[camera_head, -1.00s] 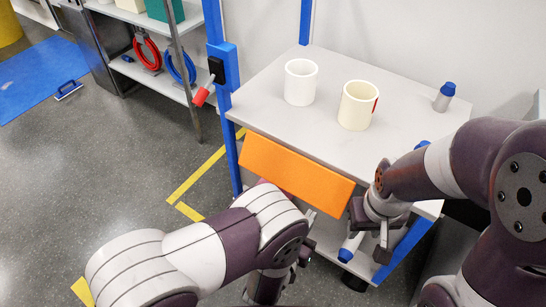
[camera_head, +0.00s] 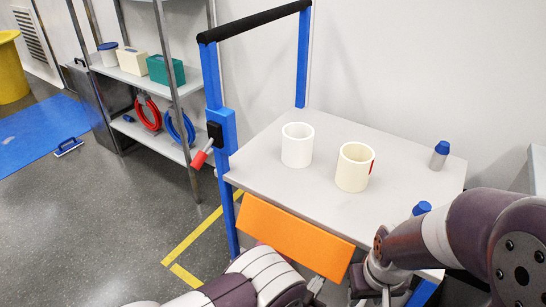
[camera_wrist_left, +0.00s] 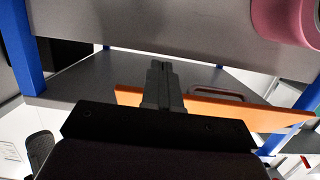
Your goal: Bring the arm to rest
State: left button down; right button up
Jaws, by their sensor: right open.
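My left arm comes in at the bottom of the head view, and its gripper (camera_head: 316,287) is at the lower edge, just below the orange panel (camera_head: 295,237). In the left wrist view the left gripper (camera_wrist_left: 165,70) has its fingers together, with nothing seen between them. The orange panel (camera_wrist_left: 215,108) lies behind the fingers there. My right arm comes in from the right, and its gripper (camera_head: 371,295) is open, low beside the front right of the cart top (camera_head: 250,165). Its fingertips are partly cut off by the frame.
A white mug (camera_head: 297,146) and a cream mug (camera_head: 353,168) stand on the cart top. A grey bottle with a blue cap (camera_head: 439,156) stands at the back right, and another blue cap (camera_head: 421,208) shows by my right arm. A shelf (camera_head: 150,135) stands left; the floor between is clear.

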pick_arm(q)
jog(key=s+a+f+g+y, duration=0.4)
jog(key=f+g, duration=0.3)
jog(key=f, duration=0.1)
jog(key=s+a+r+n+g+y, duration=0.2)
jog(key=s+a+r+n+g, duration=0.1)
jog(key=a+r, duration=0.75)
jog(key=s+a+r+n+g+y, duration=0.25)
jog(key=a+r, duration=0.55)
jog(key=a, duration=0.5)
notch_tip(320, 180, up, 38)
jog(key=a+n+p, duration=0.1)
jog(key=p, duration=3.7)
jog(key=shift+w+r+t, duration=0.25)
jog(key=shift+w+t, duration=0.2)
